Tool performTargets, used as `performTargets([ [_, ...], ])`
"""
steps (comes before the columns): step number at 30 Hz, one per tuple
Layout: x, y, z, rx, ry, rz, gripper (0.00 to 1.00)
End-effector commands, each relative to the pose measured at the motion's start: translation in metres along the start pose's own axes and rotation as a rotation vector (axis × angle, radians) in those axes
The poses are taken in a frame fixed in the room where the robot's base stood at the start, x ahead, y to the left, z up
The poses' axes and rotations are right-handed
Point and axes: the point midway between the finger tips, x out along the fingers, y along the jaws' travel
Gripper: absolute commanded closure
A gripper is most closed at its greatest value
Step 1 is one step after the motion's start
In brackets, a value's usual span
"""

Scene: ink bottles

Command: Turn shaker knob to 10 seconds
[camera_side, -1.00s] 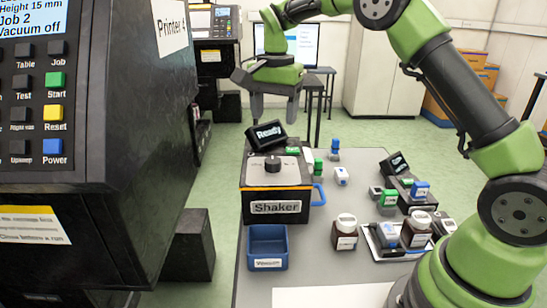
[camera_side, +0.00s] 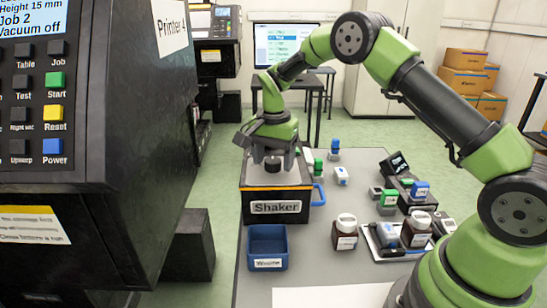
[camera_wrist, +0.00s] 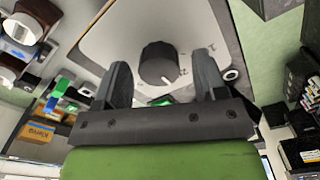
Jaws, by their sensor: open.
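The shaker (camera_side: 275,208) is a black and orange box with a white label, on the grey table in the side view. Its round black knob (camera_side: 272,164) shows on the pale top plate. My gripper (camera_side: 274,160) is just above the shaker top. In the wrist view my gripper (camera_wrist: 160,75) is open, one finger on each side of the knob, with gaps between. The shaker's display is hidden behind my gripper.
A blue bin (camera_side: 267,238) stands in front of the shaker. Ink bottles (camera_side: 345,232) stand to its right, near a white tray (camera_side: 374,245). Small blue and green capped bottles (camera_side: 335,147) stand behind right. The black printer (camera_side: 130,150) fills the left side.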

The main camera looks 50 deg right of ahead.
Motion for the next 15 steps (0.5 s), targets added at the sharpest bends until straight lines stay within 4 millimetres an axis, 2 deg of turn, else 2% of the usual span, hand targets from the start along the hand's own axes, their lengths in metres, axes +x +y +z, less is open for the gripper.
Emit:
performTargets([
  [4, -0.0001, 0.0, 0.0, 0.0, 0.0, 0.0, 0.35],
  [9, -0.0003, -0.0001, 0.0, 0.0, 0.0, 0.0, 0.74],
  [11, -0.0004, -0.0001, 0.0, 0.0, 0.0, 0.0, 0.84],
  [15, -0.0005, -0.0002, 0.0, -0.003, 0.0, -0.001, 0.84],
])
